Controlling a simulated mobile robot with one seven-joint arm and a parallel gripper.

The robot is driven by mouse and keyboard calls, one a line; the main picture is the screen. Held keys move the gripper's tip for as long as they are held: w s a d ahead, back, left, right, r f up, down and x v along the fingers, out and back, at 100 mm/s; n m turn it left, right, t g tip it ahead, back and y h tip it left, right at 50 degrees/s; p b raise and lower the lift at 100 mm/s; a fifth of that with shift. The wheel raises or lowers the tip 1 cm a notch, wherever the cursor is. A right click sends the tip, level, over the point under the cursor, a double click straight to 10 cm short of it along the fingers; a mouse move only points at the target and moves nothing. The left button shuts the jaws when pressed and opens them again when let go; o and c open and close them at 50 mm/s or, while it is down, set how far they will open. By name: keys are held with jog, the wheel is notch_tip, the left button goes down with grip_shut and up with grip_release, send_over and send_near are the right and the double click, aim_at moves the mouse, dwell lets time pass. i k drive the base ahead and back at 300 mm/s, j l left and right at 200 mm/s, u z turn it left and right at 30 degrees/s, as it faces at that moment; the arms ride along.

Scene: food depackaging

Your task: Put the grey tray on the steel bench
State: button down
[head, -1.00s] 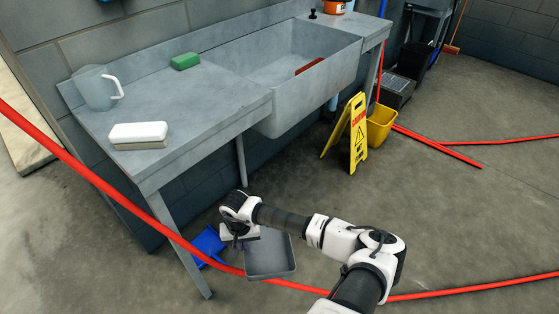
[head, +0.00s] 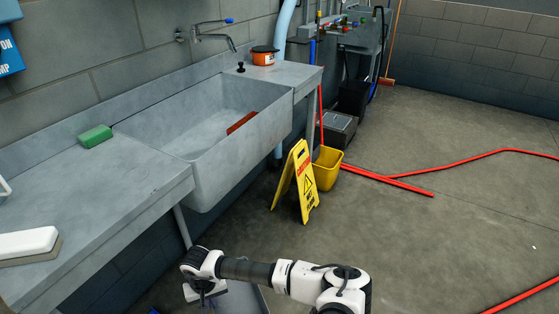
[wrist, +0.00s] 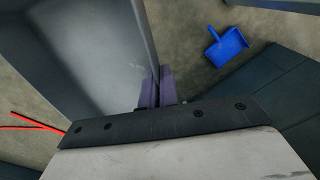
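The grey tray (head: 246,297) hangs from my gripper (head: 208,298) at the bottom of the head view, partly cut off by the frame. In the wrist view, the tray (wrist: 75,55) fills the left side. There my gripper's dark fingers (wrist: 160,88) are shut on its rim. The tray is in front of and below the steel bench (head: 110,190), which runs along the left wall with a sink basin (head: 215,125) in it. My gripper's fingertips are hard to see in the head view.
On the bench are a white block (head: 28,242), a green sponge (head: 95,136) and an orange tub (head: 264,56). A yellow caution sign (head: 297,183) and yellow bucket (head: 327,167) stand right of the basin. A blue dustpan (wrist: 226,47) lies on the floor.

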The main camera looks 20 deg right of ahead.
aim_at(289, 73)
jog(key=i+l, duration=0.25)
jog(key=l, duration=0.15)
jog(key=i+l, duration=0.25)
jog(key=l, duration=0.15)
jog(key=i+l, duration=0.25)
jog(key=l, duration=0.15)
jog(key=i+l, duration=0.25)
jog(key=l, duration=0.15)
